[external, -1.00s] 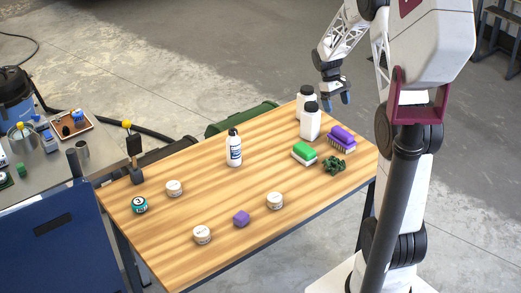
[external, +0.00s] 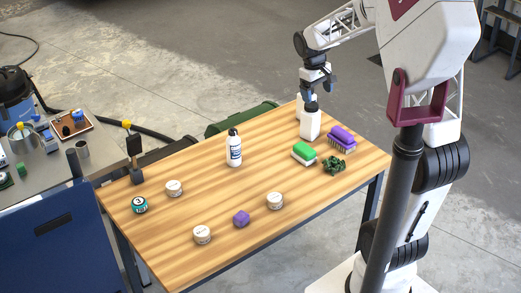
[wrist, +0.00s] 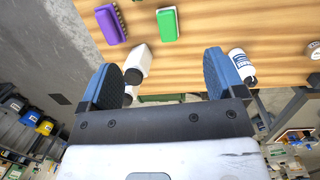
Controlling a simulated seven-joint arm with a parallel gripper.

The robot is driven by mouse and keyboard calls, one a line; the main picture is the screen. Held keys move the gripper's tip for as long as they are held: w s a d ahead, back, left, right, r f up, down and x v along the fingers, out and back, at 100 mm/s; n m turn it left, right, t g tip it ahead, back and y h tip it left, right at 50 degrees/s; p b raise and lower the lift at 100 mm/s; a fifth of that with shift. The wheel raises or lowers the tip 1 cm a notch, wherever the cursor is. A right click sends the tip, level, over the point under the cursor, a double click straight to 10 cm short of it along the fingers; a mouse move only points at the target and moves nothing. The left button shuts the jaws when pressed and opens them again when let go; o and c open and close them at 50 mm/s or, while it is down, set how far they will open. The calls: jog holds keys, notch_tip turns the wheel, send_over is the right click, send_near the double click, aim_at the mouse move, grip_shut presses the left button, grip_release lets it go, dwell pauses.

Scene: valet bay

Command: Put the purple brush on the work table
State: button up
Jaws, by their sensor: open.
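The purple brush (external: 341,139) lies on the right end of the wooden work table (external: 205,205), bristles down. It also shows in the wrist view (wrist: 111,25) at the upper left, on the table top. My gripper (external: 315,88) is above the far edge of the table, over the white bottles, to the left of the brush and apart from it. In the wrist view my gripper's two blue-edged fingers (wrist: 165,80) are spread wide. Nothing is held between them; white bottles show beyond the gap.
Two white bottles with black caps (external: 310,124) stand behind. The table's centre is mostly clear.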

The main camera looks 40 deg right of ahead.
jog(key=s+a+r+t, duration=0.2)
jog(key=s+a+r, duration=0.1)
jog(key=s+a, duration=0.5)
jog(key=s+a+r+t, duration=0.2)
jog(key=s+a, duration=0.7)
jog(key=s, duration=0.5)
jog(key=shift+s+a+r+y, duration=0.15)
jog(key=shift+a+r+y, duration=0.15)
jog(key=shift+r, duration=0.3)
